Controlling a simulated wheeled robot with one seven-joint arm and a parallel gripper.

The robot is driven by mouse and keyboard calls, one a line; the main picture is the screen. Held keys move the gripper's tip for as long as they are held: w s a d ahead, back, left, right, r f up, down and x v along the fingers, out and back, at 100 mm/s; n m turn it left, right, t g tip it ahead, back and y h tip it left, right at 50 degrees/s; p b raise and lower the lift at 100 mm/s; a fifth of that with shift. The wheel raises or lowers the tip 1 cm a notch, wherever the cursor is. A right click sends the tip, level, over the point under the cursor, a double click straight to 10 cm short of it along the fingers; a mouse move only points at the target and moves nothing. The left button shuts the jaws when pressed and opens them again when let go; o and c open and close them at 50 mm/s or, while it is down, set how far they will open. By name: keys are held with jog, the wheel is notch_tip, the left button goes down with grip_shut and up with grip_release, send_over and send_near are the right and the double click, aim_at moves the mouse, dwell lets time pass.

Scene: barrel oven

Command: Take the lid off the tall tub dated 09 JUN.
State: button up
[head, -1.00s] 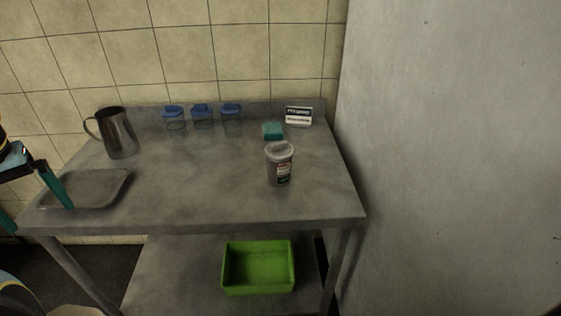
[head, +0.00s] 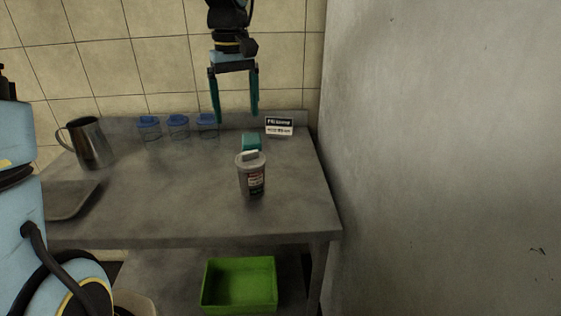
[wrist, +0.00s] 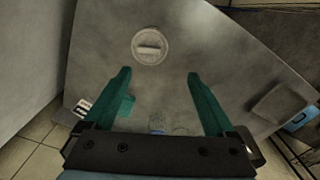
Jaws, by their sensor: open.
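A tall grey tub (head: 251,180) with a dark and red label stands upright on the metal table. Its pale round lid (head: 250,158) is on, with a raised bar handle across the top. The date on the label is too small to read. In the wrist view the lid (wrist: 150,46) shows from above, beyond my fingertips and a little left of centre. My gripper (head: 236,117) is open and empty, pointing down, above the table and apart from the tub. Its teal fingers (wrist: 162,76) are spread wide.
A teal block (head: 251,142) and a small sign (head: 279,127) stand behind the tub. Several blue-lidded clear containers (head: 178,128) line the back. A metal pitcher (head: 91,143) and a tray (head: 70,203) are at left. A green bin (head: 240,285) is on the lower shelf.

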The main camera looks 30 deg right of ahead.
jog(key=d, duration=0.1)
jog(key=p, duration=0.1)
send_over(250, 151)
jog(key=f, duration=0.4)
jog(key=shift+s+a+f, duration=0.2)
jog(key=shift+a+f, duration=0.1)
jog(key=shift+f, duration=0.05)
jog(key=shift+w+d+f+p, duration=0.1)
jog(key=shift+f+p, duration=0.45)
jog(key=shift+f, duration=0.9)
jog(key=shift+w+d+f+p, duration=0.1)
jog(key=shift+f+p, duration=0.4)
jog(key=shift+f, duration=0.95)
jog(key=shift+c, duration=0.2)
jog(key=c, duration=1.4)
